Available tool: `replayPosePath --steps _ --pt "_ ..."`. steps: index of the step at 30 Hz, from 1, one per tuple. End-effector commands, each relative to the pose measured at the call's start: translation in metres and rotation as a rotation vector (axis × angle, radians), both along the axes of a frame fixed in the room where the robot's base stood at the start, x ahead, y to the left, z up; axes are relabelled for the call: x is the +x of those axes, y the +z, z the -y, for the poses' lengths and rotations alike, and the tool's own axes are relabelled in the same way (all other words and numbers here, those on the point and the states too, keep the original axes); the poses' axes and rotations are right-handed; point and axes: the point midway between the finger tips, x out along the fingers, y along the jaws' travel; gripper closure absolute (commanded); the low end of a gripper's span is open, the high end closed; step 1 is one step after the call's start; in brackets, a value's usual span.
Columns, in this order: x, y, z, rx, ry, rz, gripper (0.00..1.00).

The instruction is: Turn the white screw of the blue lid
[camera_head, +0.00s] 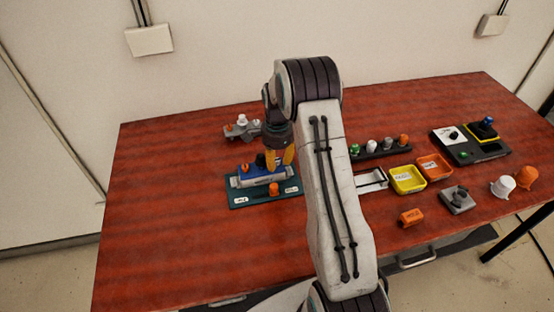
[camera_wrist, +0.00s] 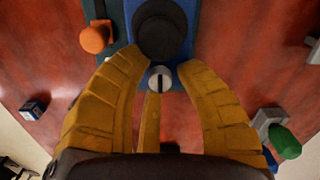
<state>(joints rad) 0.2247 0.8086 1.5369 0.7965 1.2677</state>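The blue lid (camera_head: 250,180) lies on a dark teal base plate (camera_head: 240,200) on the left part of the red table. In the wrist view the blue lid (camera_wrist: 187,45) carries a big round black part (camera_wrist: 160,28). Just below that is the small white screw (camera_wrist: 160,78) with a dark slot. My gripper (camera_head: 280,160) points down over the lid's right part. In the wrist view the yellow fingers of my gripper (camera_wrist: 160,85) are spread, with the white screw between them and no contact visible. In the head view the fingers hide the screw.
An orange knob (camera_wrist: 95,38) stands on the plate beside the lid. A grey holder with small parts (camera_head: 242,129) lies behind. A dark rack (camera_head: 380,149), a yellow tray (camera_head: 407,180) and an orange tray (camera_head: 435,167) stand right of my arm. The table's front left is clear.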

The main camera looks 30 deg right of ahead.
Motion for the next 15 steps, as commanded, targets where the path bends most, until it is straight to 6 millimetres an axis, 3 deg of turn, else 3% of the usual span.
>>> replayPosePath --steps 9,15 --pt "0.0001 0.0003 0.0000 0.000 0.000 0.000 0.98" --pt "0.0001 0.0002 0.0000 0.000 0.000 0.000 1.00"
